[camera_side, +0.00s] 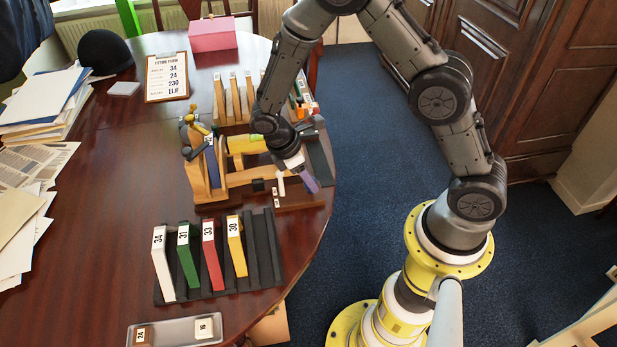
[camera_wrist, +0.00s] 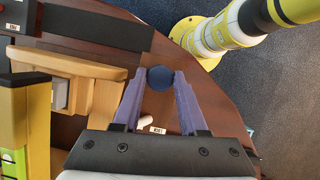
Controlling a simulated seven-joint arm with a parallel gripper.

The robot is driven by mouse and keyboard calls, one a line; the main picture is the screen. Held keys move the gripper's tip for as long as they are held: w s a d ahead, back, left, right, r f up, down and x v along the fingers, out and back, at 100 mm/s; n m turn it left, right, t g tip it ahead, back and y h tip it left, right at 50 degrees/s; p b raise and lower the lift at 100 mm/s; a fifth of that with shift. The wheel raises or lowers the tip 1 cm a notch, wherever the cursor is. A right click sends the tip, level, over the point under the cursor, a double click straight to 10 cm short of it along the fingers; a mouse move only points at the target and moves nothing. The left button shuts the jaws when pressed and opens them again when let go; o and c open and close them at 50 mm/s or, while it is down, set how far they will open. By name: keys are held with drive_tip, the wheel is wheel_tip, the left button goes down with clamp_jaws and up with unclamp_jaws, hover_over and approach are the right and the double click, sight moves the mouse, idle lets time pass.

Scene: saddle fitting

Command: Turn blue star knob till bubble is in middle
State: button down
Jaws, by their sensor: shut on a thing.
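The blue star knob (camera_wrist: 160,78) shows as a dark blue round shape between my two purple fingertips in the wrist view. My gripper (camera_wrist: 160,82) is shut on it, one finger on each side. In the side view my gripper (camera_side: 308,182) is at the right end of the wooden fitting jig (camera_side: 210,180), near the table edge; the knob cannot be made out there. A yellow block with a bright green part (camera_wrist: 12,160) shows at the lower left of the wrist view. I cannot make out a bubble in either view.
A black rack (camera_side: 262,255) with white, green, red and yellow numbered plates stands in front of the jig. A grey tray (camera_side: 172,332) with small blocks lies nearer. A clipboard (camera_side: 167,78) and pink box (camera_side: 213,35) are at the back. Open tabletop (camera_side: 110,190) lies left.

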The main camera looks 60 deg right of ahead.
drive_tip(key=shift+m, duration=0.3)
drive_tip(key=shift+c, duration=2.3)
unclamp_jaws()
drive_tip(key=v, duration=1.4)
drive_tip(key=shift+w+d+f, duration=0.1)
